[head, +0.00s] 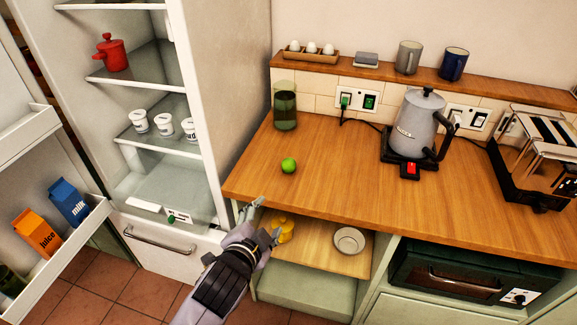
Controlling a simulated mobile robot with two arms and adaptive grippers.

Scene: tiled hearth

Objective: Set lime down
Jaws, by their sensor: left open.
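The lime (288,165) is a small bright green ball. It rests on the wooden counter (330,190), left of the middle and near the front edge. My left gripper (268,219) is open and empty. It shows in front of the counter's front edge, below the lime in the picture and apart from it. My right gripper is not in view.
A dark green glass jar (285,110) stands behind the lime. A grey kettle (416,125) and a toaster (540,155) stand to the right. Below the counter, a shelf holds a yellow pot (283,230) and a pale bowl (349,240). The fridge (225,90) stands open at left.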

